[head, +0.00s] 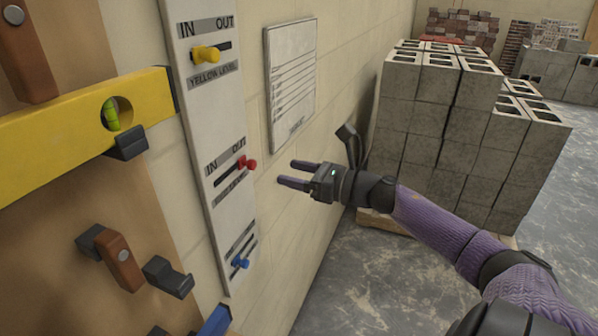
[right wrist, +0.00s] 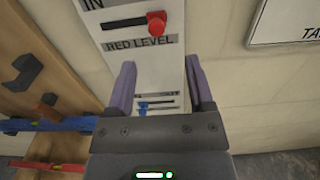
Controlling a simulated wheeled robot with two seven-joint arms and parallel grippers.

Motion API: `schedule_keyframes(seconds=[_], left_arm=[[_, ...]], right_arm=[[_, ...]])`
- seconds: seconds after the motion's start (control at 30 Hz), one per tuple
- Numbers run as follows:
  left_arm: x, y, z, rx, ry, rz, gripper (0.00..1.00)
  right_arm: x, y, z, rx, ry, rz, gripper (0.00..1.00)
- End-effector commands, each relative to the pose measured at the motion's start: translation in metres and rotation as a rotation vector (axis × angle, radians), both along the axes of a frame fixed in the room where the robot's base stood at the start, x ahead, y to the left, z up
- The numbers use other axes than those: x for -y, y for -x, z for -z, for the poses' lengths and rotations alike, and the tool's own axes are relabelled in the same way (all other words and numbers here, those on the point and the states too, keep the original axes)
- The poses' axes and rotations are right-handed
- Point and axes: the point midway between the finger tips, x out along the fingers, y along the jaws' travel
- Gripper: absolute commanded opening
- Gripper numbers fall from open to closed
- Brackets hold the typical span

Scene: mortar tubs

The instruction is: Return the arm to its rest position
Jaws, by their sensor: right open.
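My right gripper (head: 292,174) is open and empty, with its two purple fingers apart. It is in front of the wall, just right of the red slider knob (head: 247,163) on the white IN/OUT panel (head: 225,205). In the right wrist view the red knob (right wrist: 156,23) sits at the right end of its slot, above the RED LEVEL label and beyond the fingers (right wrist: 158,85). I see no contact with it. The purple right arm (head: 440,228) reaches in from the lower right. My left gripper is not in view.
The panel also has a yellow knob (head: 206,54) and a blue knob (head: 240,263). A yellow level (head: 60,125) hangs on a wooden board at left. A white sheet (head: 291,85) is on the wall. Stacked grey blocks (head: 440,130) stand behind the arm. Floor (head: 370,285) is clear below.

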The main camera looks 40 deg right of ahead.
Motion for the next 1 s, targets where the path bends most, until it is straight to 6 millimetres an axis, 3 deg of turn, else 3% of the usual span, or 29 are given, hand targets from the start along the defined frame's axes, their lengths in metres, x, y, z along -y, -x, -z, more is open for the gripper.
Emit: schedule_keyframes(seconds=[0.53,0.6,0.67,0.77,0.8,0.87,0.9,1.0], left_arm=[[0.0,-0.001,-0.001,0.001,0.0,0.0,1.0],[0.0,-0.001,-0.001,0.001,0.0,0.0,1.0],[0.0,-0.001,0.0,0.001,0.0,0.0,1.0],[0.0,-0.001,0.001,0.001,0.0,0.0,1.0],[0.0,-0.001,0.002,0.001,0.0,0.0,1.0],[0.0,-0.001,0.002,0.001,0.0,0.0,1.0],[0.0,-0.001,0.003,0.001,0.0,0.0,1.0],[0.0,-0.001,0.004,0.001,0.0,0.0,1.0]], right_arm=[[0.003,0.007,0.001,-0.002,-0.003,0.002,0.67],[0.009,0.008,0.015,-0.039,-0.073,0.04,0.67],[0.022,0.012,0.047,-0.118,-0.234,0.125,0.67],[0.041,0.034,0.138,-0.318,-0.661,0.36,0.67],[0.044,0.049,0.18,-0.397,-0.841,0.47,0.67],[0.04,0.077,0.239,-0.503,-1.094,0.636,0.67],[0.033,0.098,0.276,-0.564,-1.25,0.75,0.67],[0.0,0.159,0.359,-0.686,-1.599,1.048,0.67]])
